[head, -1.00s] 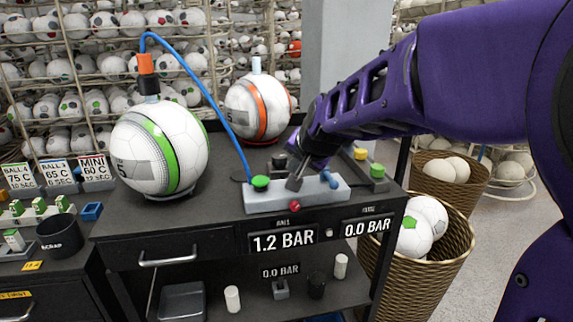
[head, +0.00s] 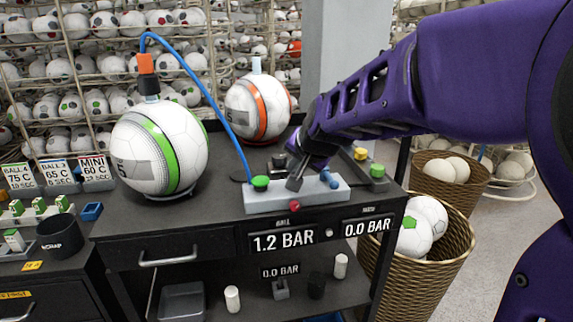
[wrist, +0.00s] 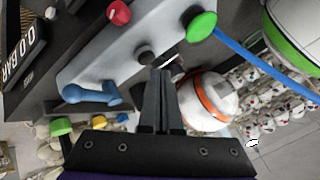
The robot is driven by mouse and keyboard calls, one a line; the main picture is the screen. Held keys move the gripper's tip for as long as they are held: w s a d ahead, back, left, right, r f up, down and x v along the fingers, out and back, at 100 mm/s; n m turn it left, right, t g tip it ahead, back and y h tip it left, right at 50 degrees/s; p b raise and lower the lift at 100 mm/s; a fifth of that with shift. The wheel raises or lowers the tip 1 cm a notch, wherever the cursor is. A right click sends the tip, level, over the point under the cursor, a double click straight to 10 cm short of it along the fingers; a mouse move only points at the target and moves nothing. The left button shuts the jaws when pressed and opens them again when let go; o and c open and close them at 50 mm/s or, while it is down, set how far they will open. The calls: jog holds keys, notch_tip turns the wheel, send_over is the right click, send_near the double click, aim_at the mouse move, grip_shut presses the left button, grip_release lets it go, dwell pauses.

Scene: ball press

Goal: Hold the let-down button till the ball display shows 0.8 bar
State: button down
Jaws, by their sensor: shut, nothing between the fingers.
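The ball display (head: 283,240) reads 1.2 BAR. A white ball with a green stripe (head: 158,150) stands on the bench with a blue hose running from its top fitting to the pale control block (head: 300,196). The block carries a green button (head: 260,183), a blue control (head: 333,181) and a red knob (head: 294,206) at its front. My gripper (head: 295,183) is shut and empty, pointing down at the block between green and blue. In the wrist view its tips are close to a dark round button (wrist: 145,55); I cannot tell if they touch it. No label marks the let-down button.
A second display (head: 366,227) reads 0.0 BAR, as does a lower one (head: 280,270). A ball with an orange stripe (head: 258,108) stands behind the block. Yellow and green buttons (head: 377,170) sit right of it. A wicker basket of balls (head: 440,260) stands at the right.

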jog(key=shift+f+b, duration=0.4)
jog(key=shift+f, duration=0.05)
jog(key=shift+f+b, duration=0.4)
jog(key=shift+f, duration=0.1)
dwell(1.5)
jog(key=shift+r, duration=0.15)
dwell(2.7)
jog(key=shift+r+p, duration=0.75)
jog(key=shift+r, duration=0.1)
notch_tip(320, 180, up, 5)
jog(key=p, duration=0.4)
jog(key=shift+f, duration=0.1)
